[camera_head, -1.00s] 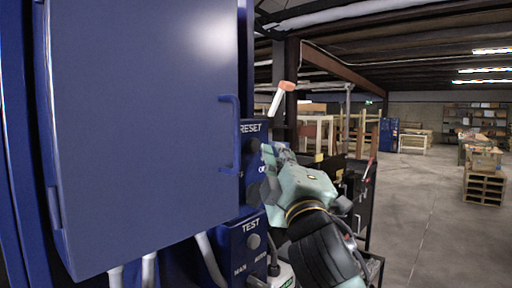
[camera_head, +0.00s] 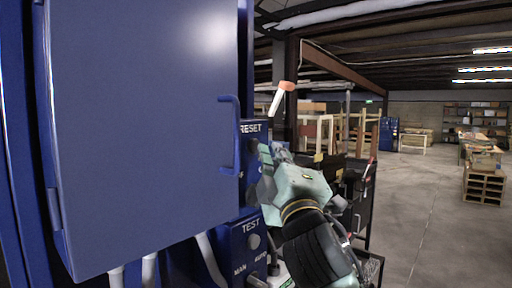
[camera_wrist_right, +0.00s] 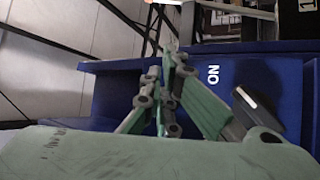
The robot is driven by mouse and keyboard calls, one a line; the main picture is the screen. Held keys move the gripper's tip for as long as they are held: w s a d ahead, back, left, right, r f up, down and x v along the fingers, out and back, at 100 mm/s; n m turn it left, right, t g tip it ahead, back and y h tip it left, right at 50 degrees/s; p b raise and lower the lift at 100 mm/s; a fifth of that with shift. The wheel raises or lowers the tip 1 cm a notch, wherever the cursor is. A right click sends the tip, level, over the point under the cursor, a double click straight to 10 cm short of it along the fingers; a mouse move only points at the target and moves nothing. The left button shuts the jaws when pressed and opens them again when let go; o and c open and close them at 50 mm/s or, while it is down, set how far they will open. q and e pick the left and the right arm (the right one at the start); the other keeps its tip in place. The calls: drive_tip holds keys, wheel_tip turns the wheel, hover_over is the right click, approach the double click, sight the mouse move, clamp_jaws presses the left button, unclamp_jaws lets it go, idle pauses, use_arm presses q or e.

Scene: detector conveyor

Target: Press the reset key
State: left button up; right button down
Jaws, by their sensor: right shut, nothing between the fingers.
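The blue reset box (camera_head: 246,160) carries a white RESET label (camera_head: 250,128) at its top, just right of the cabinet door handle. The key under the label is mostly hidden by my right gripper, so I cannot tell whether it is touched or pressed. My right gripper (camera_head: 266,151), pale green, has its fingers shut and empty, with the tips close to the box face just below the label. In the right wrist view the closed fingers (camera_wrist_right: 169,62) reach past a blue panel with an ON label (camera_wrist_right: 213,74) and a dark knob (camera_wrist_right: 262,92). My left gripper is out of view.
A large blue cabinet door (camera_head: 140,130) with a blue handle (camera_head: 233,135) fills the left. Below is a TEST box (camera_head: 240,262) with a round grey button (camera_head: 254,241). An orange-topped white lamp (camera_head: 281,98) stands above. Open floor (camera_head: 420,230) lies to the right.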

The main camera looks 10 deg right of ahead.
drive_tip(key=shift+w+a, duration=0.3)
drive_tip(key=shift+w, duration=0.1)
idle(0.6)
drive_tip(key=shift+s+d, duration=0.55)
drive_tip(key=shift+s, duration=0.2)
drive_tip(key=s+d, duration=0.1)
drive_tip(key=s, duration=0.1)
drive_tip(key=s+d+p, duration=0.1)
drive_tip(key=s+d, duration=0.1)
idle(0.6)
idle(0.4)
